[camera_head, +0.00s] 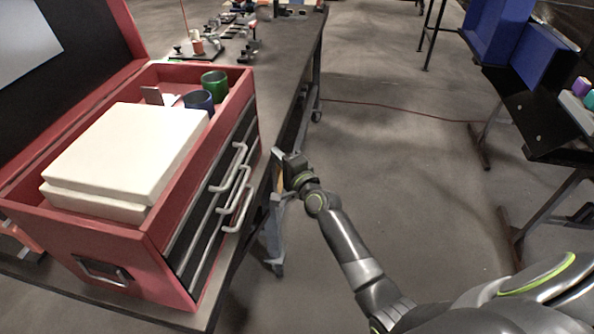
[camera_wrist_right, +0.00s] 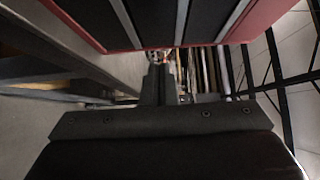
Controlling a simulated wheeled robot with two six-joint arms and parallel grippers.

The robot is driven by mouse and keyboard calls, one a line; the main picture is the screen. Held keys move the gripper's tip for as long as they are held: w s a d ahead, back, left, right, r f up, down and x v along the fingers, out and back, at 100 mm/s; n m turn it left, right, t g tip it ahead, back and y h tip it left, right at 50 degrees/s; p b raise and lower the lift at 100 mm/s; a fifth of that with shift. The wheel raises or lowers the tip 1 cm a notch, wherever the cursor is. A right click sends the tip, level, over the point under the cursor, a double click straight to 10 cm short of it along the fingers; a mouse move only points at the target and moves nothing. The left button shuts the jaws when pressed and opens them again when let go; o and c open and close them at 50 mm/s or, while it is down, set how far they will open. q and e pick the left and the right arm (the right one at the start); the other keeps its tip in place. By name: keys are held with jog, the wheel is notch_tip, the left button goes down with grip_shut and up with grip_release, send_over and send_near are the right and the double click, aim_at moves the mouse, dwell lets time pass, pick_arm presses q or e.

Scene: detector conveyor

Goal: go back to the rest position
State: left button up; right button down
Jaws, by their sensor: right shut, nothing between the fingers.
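My right gripper (camera_head: 279,156) is at the end of my right arm, which reaches in from the lower right in the head view. It is beside the table's right edge, just right of the red tool chest's drawer handles, and looks apart from them. In the right wrist view the gripper fingers (camera_wrist_right: 158,85) are together with nothing between them. The underside or front of the red chest (camera_wrist_right: 262,18) fills the top of that view. My left gripper is not in view.
The red tool chest (camera_head: 158,228) stands on the dark table (camera_head: 285,60), holding white boxes (camera_head: 125,150), a green cup (camera_head: 214,84) and a blue cup (camera_head: 199,101). Blue bins (camera_head: 497,30) stand on a rack at the right. The floor (camera_head: 400,130) between is open, crossed by a red cable (camera_head: 400,106).

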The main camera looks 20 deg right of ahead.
jog(key=shift+s+d, duration=0.5)
jog(key=shift+s, duration=2.7)
jog(key=s+d+f+n+g+h+b, duration=0.1)
jog(key=s+d+f+n+g, duration=0.3)
jog(key=f, duration=0.8)
jog(key=s+f+n+g+h+b, duration=0.1)
jog(key=s+f, duration=0.6)
jog(key=f, duration=0.5)
jog(key=s+d+f+n+g+h+b, duration=0.1)
jog(key=s+d+f+n+g, duration=0.3)
jog(key=f, duration=0.8)
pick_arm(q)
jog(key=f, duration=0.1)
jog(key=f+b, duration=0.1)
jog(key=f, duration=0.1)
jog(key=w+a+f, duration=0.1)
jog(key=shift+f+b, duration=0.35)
pick_arm(e)
jog(key=s+f+n+g, duration=0.2)
jog(key=s+f, duration=0.4)
jog(key=s, duration=0.6)
jog(key=s+f+n+g+h, duration=0.1)
jog(key=s+f, duration=0.5)
jog(key=s, duration=0.6)
jog(key=s+f+n+g, duration=0.3)
jog(key=s+f, duration=0.3)
jog(key=s, duration=0.6)
jog(key=shift+d+f+g, duration=0.35)
jog(key=shift+d+g, duration=0.1)
jog(key=shift+g, duration=0.25)
